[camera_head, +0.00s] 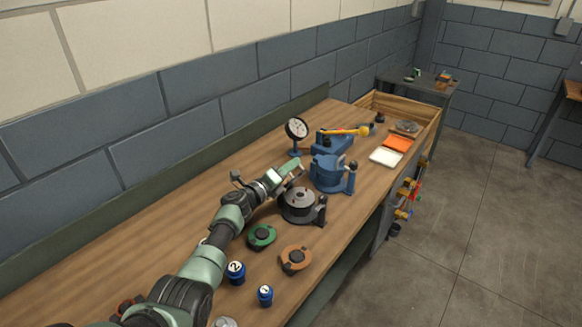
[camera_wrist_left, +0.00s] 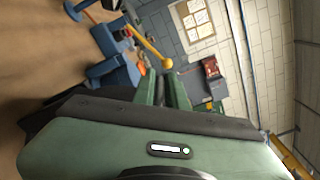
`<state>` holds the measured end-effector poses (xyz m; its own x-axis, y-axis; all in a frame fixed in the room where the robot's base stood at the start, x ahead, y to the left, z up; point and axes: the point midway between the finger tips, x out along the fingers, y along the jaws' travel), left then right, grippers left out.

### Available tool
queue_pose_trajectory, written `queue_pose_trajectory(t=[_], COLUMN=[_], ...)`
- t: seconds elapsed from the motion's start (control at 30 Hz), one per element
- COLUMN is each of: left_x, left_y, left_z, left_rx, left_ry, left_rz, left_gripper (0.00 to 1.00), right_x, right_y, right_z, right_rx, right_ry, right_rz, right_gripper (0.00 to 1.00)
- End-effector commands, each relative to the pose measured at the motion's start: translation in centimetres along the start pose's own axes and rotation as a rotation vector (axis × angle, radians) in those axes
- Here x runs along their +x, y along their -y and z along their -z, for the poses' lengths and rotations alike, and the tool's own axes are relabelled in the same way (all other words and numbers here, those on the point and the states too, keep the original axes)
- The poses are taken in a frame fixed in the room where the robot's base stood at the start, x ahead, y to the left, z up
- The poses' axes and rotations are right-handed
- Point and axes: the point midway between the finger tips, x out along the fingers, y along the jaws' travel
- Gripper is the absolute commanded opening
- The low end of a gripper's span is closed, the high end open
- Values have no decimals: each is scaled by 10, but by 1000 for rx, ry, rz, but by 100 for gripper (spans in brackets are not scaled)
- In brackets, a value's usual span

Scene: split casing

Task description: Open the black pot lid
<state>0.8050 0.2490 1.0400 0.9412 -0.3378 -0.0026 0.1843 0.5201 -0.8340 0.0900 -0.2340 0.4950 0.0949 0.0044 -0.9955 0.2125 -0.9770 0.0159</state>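The black pot (camera_head: 298,206) is a round dark grey casing with a flat top and a post with a knob at its right side. It stands on the wooden bench, and its lid looks closed. My left gripper (camera_head: 291,167) is above and behind the pot, apart from it, with its fingers pointing to the upper right. The wrist view shows its two green fingers (camera_wrist_left: 163,92) with a gap between them and nothing held. The pot does not clearly show in the wrist view. My right gripper is not in view.
A blue casing (camera_head: 328,173) with a side post stands just beyond the pot. Behind it are a dial gauge (camera_head: 296,130) and a blue device with a yellow lever (camera_head: 345,131). Green (camera_head: 262,236) and orange (camera_head: 296,259) discs lie nearer. Numbered blue cylinders (camera_head: 236,273) stand beside my arm.

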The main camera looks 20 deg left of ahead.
Motion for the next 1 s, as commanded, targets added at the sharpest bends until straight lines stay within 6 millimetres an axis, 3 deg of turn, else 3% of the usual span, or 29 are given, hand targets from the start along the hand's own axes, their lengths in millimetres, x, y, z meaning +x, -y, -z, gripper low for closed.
queue_pose_trajectory(t=[0.47,1.0], left_x=[-6,-73], left_y=[-1,0], left_z=[0,0], left_rx=[1,2], left_ry=[-1,0], left_rz=[-2,-1], left_gripper=[31,31], right_x=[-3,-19], right_y=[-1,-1], right_z=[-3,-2], right_rx=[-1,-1], right_ry=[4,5], right_rz=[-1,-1], right_gripper=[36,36])
